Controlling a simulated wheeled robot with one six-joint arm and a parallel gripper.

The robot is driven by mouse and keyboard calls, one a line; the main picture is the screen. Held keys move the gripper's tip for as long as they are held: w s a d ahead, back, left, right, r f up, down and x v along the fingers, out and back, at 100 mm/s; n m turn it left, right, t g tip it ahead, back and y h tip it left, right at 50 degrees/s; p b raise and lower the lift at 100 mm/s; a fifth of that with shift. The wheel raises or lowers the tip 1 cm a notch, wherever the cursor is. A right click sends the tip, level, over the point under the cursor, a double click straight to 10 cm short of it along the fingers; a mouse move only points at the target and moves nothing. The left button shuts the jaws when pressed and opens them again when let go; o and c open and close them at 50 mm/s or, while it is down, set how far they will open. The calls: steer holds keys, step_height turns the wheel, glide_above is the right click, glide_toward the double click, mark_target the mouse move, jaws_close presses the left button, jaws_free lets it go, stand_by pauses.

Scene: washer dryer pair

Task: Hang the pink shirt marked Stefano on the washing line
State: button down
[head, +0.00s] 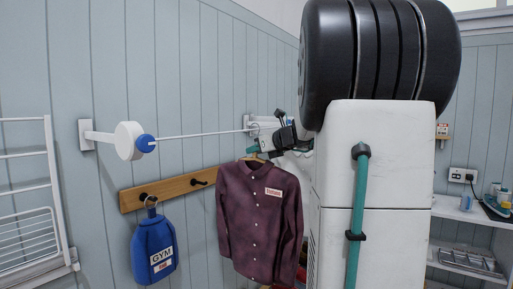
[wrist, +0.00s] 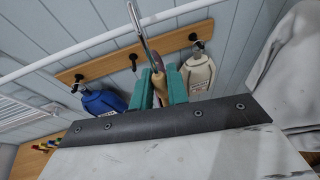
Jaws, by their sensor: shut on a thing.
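A dark maroon-purple button shirt (head: 258,225) with a white label in red letters, too small to read surely, hangs upright from a hanger. My gripper (head: 262,153) is shut on the hanger's wooden neck (wrist: 158,86), between teal fingers in the wrist view. The hanger's metal hook (wrist: 139,28) rises above the fingers and crosses the white washing line (wrist: 95,45) in the picture; I cannot tell whether it rests on it. In the head view the line (head: 200,134) runs from a white and blue reel (head: 129,141) to the right. The wrist view does not clearly show the shirt.
A wooden peg rail (head: 131,199) is below the line, holding a blue GYM bag (head: 153,246) and a pale bag (wrist: 197,73). A white rack (head: 30,210) stands at left. My own white column fills the head view's right middle.

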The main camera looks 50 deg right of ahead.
steer(key=shift+w+f, duration=0.2)
steer(key=shift+f, duration=0.45)
steer(key=c, duration=1.3)
jaws_free()
steer(key=shift+s, duration=0.1)
steer(key=v, duration=0.7)
steer(key=shift+s+r, duration=0.2)
steer(key=shift+s, duration=0.1)
steer(key=shift+a, duration=0.1)
